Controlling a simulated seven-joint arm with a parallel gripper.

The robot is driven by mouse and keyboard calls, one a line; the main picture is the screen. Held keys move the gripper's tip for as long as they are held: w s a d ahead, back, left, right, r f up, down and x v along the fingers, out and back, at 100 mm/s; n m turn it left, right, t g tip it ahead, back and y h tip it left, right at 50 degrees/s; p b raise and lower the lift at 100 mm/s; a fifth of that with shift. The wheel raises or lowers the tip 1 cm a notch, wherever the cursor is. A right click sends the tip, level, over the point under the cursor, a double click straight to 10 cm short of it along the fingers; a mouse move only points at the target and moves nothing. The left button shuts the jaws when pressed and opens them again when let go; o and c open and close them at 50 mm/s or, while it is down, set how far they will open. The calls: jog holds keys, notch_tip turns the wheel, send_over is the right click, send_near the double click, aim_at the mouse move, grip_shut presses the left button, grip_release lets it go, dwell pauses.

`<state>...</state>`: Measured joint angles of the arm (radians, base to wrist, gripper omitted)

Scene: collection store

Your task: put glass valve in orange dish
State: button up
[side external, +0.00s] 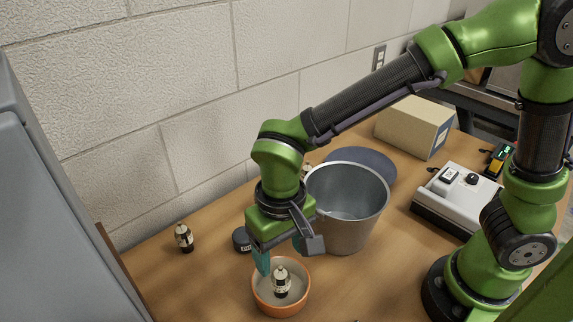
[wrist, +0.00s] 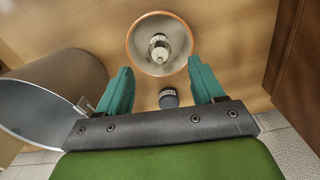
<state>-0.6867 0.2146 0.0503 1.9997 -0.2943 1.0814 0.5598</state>
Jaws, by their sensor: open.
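A glass valve (side external: 281,283) with a dark base stands in the orange dish (side external: 266,304). In the wrist view, the valve (wrist: 158,48) is inside the dish (wrist: 131,45), seen from above. My gripper (side external: 263,262) is at the dish's back left edge, pointing down. In the wrist view, my gripper's (wrist: 159,66) two teal fingers are spread wide, with nothing between them. The valve is apart from the fingers. A second, similar valve-like item (side external: 184,238) stands on the table at left.
A metal bucket (side external: 345,225) stands just right of my gripper. A small dark jar (side external: 242,240) stands behind the dish. A blue-grey round disc (side external: 375,165), a beige box (side external: 412,128) and a white device (side external: 455,195) are farther back right. A grey cabinet (side external: 50,230) is at left.

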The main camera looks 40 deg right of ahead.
jog(key=s+d+r+m+t+y, duration=0.1)
jog(key=d+r+t, duration=0.2)
jog(key=d+r, duration=0.3)
jog(key=s+d+r+m+t, duration=0.1)
jog(key=d+r+t, duration=0.3)
jog(key=d, duration=1.1)
notch_tip(320, 180, up, 3)
jog(key=shift+s+f+m+y, duration=0.2)
jog(key=shift+s+m+y, duration=0.2)
jog(key=shift+s, duration=0.1)
